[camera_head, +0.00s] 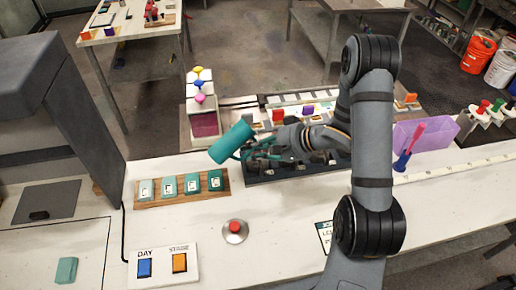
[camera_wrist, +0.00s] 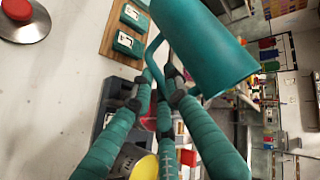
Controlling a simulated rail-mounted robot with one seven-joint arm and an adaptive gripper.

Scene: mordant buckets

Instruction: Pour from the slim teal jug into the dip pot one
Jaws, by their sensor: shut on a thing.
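The slim teal jug (camera_head: 232,142) is held in the air, strongly tilted, its wide end toward the lower left. My gripper (camera_head: 262,149) is shut on the jug's handle side, to the right of the body. In the wrist view the jug (camera_wrist: 212,48) fills the upper middle, and my teal fingers (camera_wrist: 165,82) meet at its handle. No liquid shows leaving the jug. A dark tray (camera_head: 262,176) lies below and right of the jug, partly hidden by my arm. A round vessel with yellow inside (camera_wrist: 144,167) shows between my fingers. I cannot tell which vessel is dip pot one.
A wooden board (camera_head: 182,204) with several teal blocks lies below left of the jug. A red button (camera_head: 235,227) and a DAY panel (camera_head: 162,278) stand nearer. A box with coloured knobs (camera_head: 205,122) stands behind the jug. A purple holder (camera_head: 425,136) is at right.

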